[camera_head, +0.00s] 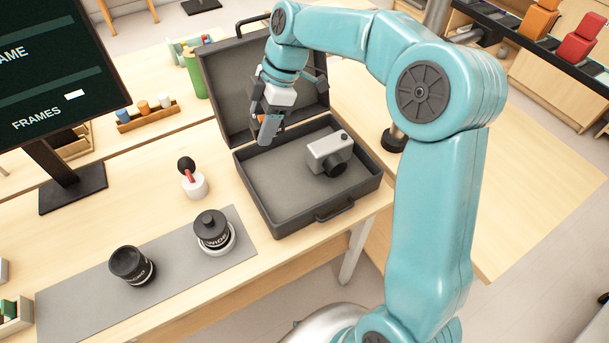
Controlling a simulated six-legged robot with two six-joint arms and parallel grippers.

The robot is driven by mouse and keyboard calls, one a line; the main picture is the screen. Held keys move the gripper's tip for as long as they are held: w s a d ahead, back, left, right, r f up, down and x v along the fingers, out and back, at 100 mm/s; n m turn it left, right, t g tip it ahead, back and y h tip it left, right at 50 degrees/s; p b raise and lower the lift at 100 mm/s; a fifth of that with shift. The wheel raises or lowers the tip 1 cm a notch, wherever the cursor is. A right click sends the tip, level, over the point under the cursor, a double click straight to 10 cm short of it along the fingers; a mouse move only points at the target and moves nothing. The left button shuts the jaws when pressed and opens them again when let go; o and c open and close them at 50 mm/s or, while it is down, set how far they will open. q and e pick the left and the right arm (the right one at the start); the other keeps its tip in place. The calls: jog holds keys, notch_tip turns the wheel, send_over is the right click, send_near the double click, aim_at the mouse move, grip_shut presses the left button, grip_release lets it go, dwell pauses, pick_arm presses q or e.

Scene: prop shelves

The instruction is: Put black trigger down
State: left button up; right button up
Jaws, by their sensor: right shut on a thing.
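My right gripper (267,124) hangs over the left part of the open dark case (268,188), near the hinge side. It is shut on a small dark thing, which I take to be the black trigger; the fingers hide most of it, and a small orange spot shows beside them. It looks held above the case floor, but I cannot tell how high. A grey camera (330,151) with a black lens sits in the right part of the case. My left gripper is not in view.
A grey mat (185,268) holds two black lenses (132,265) (213,231). A white holder (195,186) with a red-stemmed black item stands left of the case. A monitor (62,75), green bottle (194,74) and wooden rack (147,117) stand behind. The case lid stands open.

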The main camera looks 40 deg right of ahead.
jog(key=shift+d+r+n, duration=0.15)
jog(key=shift+n, duration=0.35)
jog(key=shift+s, duration=0.25)
send_over(268, 190)
jog(key=d, duration=0.1)
jog(key=shift+n+g, duration=0.3)
jog(key=f, duration=1.4)
jog(key=shift+s+d+f, duration=0.15)
jog(key=shift+s, duration=0.05)
jog(key=shift+w+f, duration=0.1)
jog(key=shift+f, duration=0.25)
notch_tip(268, 190, down, 4)
jog(key=shift+f+p, duration=0.15)
jog(key=shift+p, duration=0.35)
jog(key=shift+f, duration=0.1)
jog(key=shift+f+b, duration=0.2)
jog(key=shift+b, duration=0.15)
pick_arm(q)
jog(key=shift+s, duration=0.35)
pick_arm(e)
jog(key=o, duration=1.2)
jog(key=shift+c, duration=0.2)
